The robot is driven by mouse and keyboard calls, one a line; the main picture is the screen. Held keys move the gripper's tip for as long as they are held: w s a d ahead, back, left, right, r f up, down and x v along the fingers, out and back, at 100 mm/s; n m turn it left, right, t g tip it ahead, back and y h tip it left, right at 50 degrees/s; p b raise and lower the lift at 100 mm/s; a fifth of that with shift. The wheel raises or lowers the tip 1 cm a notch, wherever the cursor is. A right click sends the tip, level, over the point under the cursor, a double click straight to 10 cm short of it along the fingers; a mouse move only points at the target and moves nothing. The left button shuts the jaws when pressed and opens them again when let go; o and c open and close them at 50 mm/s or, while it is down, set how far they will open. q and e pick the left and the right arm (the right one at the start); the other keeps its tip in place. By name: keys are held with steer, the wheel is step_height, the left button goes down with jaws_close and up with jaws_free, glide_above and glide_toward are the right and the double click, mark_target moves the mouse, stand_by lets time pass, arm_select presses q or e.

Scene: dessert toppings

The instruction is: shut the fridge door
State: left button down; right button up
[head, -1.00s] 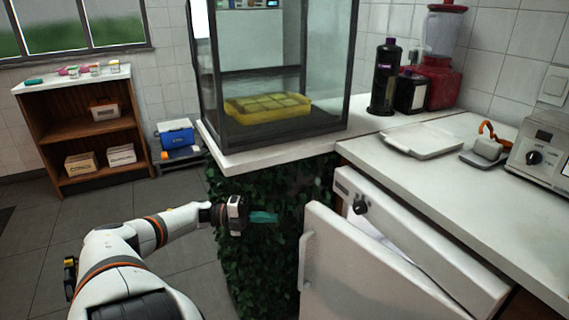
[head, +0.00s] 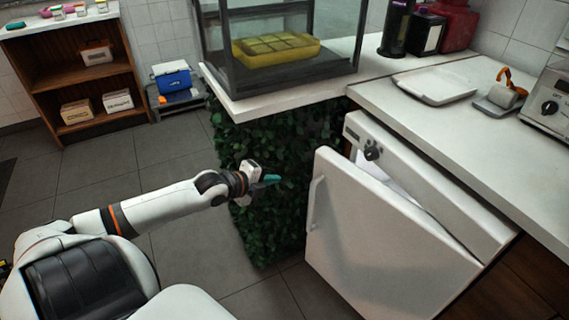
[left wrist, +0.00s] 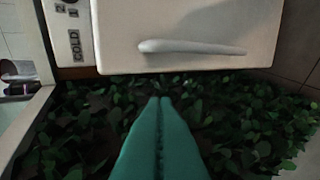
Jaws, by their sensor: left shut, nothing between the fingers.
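The white fridge door (head: 365,235) stands ajar under the counter, its free edge with the handle (head: 313,203) swung out to the left. A gap shows between the door and the white fridge body (head: 425,185), which has a dark knob. In the left wrist view the door (left wrist: 200,30) and its handle (left wrist: 192,48) lie just beyond the fingers. My left gripper (head: 271,180) is shut and empty, with teal fingers, left of the door and apart from it. Its fingertips also show in the left wrist view (left wrist: 160,101). My right gripper is not in view.
A leafy hedge panel (head: 262,215) stands behind my left gripper, below the counter holding a glass case (head: 280,85). A wooden shelf (head: 82,82) and blue cooler (head: 173,77) are at the back left. The tiled floor (head: 160,150) between is clear.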

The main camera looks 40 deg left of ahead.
arm_select(q)
steer(key=d+b+x, duration=0.1)
steer(key=b+x, duration=0.2)
steer(key=x, duration=1)
steer(key=shift+d+r+g, duration=0.2)
steer(key=shift+r+g, duration=0.1)
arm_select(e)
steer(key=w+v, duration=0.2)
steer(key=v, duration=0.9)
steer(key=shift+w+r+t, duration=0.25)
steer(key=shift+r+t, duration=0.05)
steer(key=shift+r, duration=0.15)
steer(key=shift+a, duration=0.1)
